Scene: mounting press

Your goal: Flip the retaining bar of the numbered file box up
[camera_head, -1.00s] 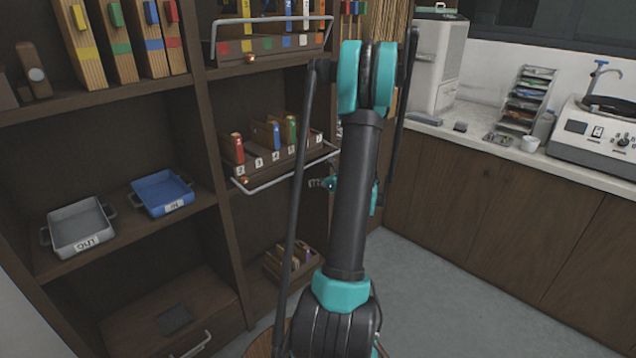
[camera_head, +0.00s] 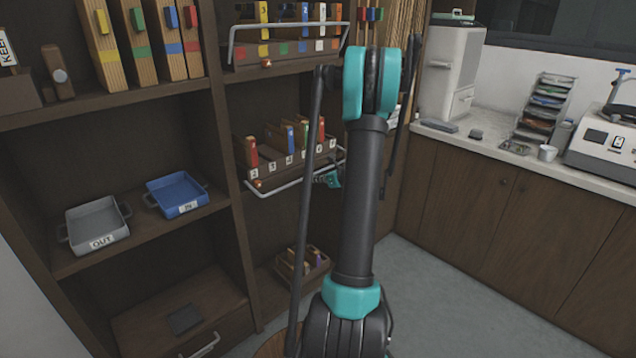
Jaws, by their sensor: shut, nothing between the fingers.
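The numbered file box (camera_head: 290,165) stands on the middle shelf, brown, with white number labels on its front and several coloured files inside. Its pale metal retaining bar (camera_head: 285,188) is low, running along the front below the labels, with a copper-coloured knob at the left end. My gripper (camera_head: 318,180), small, dark and teal, is shut and empty at the right part of the bar. It overlaps the bar in the picture; I cannot tell whether they touch.
Above is another file box (camera_head: 290,50) with colour labels and its bar across the files. A grey OUT tray (camera_head: 98,225) and a blue IN tray (camera_head: 178,194) stand on the left shelf. A small box (camera_head: 310,268) sits below. Open floor lies at the right.

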